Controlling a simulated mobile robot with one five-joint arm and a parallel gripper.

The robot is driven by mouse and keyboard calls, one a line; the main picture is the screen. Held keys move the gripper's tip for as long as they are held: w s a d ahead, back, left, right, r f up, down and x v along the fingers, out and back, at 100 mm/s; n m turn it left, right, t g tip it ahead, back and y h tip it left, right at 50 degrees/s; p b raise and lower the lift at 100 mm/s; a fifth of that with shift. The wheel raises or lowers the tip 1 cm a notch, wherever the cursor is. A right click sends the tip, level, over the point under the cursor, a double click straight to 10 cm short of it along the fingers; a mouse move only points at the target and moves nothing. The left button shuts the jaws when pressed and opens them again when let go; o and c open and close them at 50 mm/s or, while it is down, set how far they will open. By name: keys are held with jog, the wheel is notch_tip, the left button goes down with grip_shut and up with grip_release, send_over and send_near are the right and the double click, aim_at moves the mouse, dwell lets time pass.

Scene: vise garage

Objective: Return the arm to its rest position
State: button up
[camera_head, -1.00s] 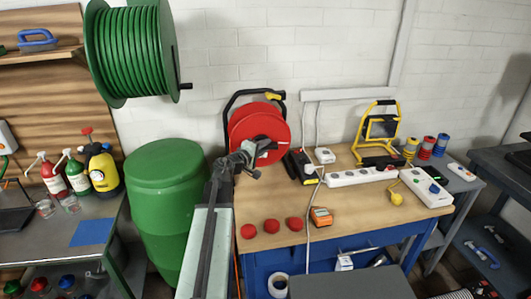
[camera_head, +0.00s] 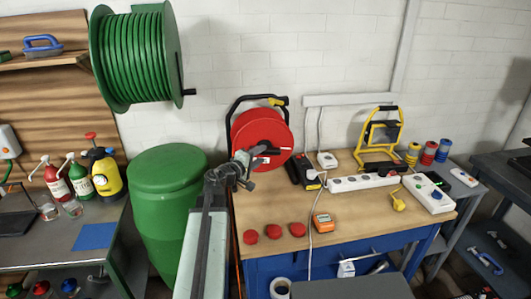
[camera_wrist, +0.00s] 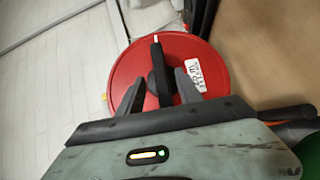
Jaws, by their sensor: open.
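My gripper (camera_head: 262,156) is at the end of my raised arm, in front of the red cable reel at the back left of the wooden workbench. In the wrist view my gripper (camera_wrist: 159,82) has its two grey fingers apart. A slim black bar with a pale tip (camera_wrist: 158,70) shows between the fingers, against the red reel (camera_wrist: 125,65). I cannot tell whether the bar belongs to the reel or touches a finger. In the head view the reel (camera_head: 250,128) stands on the bench, partly hidden by my arm.
The workbench (camera_head: 365,218) bears several red caps (camera_head: 273,231), an orange meter (camera_head: 322,222), a white power strip (camera_head: 362,182) and a yellow work light (camera_head: 363,135). A green barrel (camera_head: 165,200) stands close left of my arm. A green hose reel (camera_head: 138,60) hangs above it.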

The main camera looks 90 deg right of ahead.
jog(key=v, duration=0.2)
jog(key=shift+w+a, duration=0.25)
